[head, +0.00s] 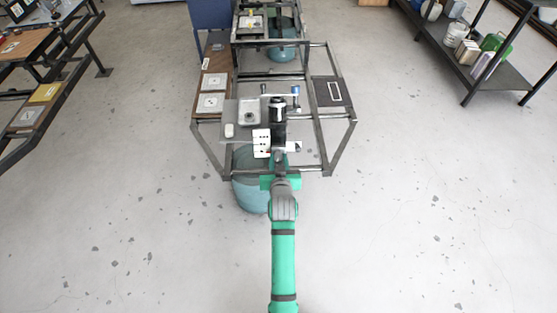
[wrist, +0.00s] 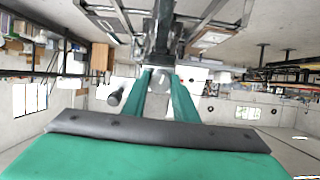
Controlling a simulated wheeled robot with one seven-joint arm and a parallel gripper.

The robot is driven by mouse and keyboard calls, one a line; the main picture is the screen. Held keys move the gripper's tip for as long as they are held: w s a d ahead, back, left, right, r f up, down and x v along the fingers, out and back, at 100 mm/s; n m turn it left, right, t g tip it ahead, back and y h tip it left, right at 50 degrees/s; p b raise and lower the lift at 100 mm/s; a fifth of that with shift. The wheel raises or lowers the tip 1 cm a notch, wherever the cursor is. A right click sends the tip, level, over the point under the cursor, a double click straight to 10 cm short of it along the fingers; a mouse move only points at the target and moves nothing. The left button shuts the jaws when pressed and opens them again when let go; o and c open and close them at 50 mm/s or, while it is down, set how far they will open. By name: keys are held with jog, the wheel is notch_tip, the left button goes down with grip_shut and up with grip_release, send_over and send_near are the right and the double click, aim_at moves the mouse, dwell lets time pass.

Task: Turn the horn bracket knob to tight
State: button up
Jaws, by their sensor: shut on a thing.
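In the wrist view a round grey knob (wrist: 161,78) sits between the green fingers of my gripper (wrist: 163,82), which are shut on it. A dark upright post (wrist: 164,25) stands just behind the knob. In the head view my gripper (head: 280,158) reaches the near side of the metal frame, under a dark cylinder (head: 277,108). The knob itself is hidden there by my arm. I cannot read any tight or loose mark in either view.
A grey plate (head: 243,128) and a blue-topped peg (head: 295,90) stand near. A teal drum (head: 249,185) is below. A small dark cylinder (wrist: 115,97) is left of the fingers.

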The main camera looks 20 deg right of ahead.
jog(key=m, duration=0.4)
jog(key=shift+a+m, duration=0.1)
jog(key=shift+m, duration=0.2)
jog(key=m, duration=0.4)
jog(key=shift+m, duration=0.3)
jog(key=m, duration=0.4)
jog(key=shift+r+m, duration=0.1)
jog(key=shift+m, duration=1.9)
jog(key=o, duration=1.1)
jog(key=shift+c, duration=0.2)
jog(key=v, duration=1)
jog(key=shift+s+a+r, duration=0.15)
jog(key=shift+s+r, duration=0.05)
jog(key=shift+s, duration=0.1)
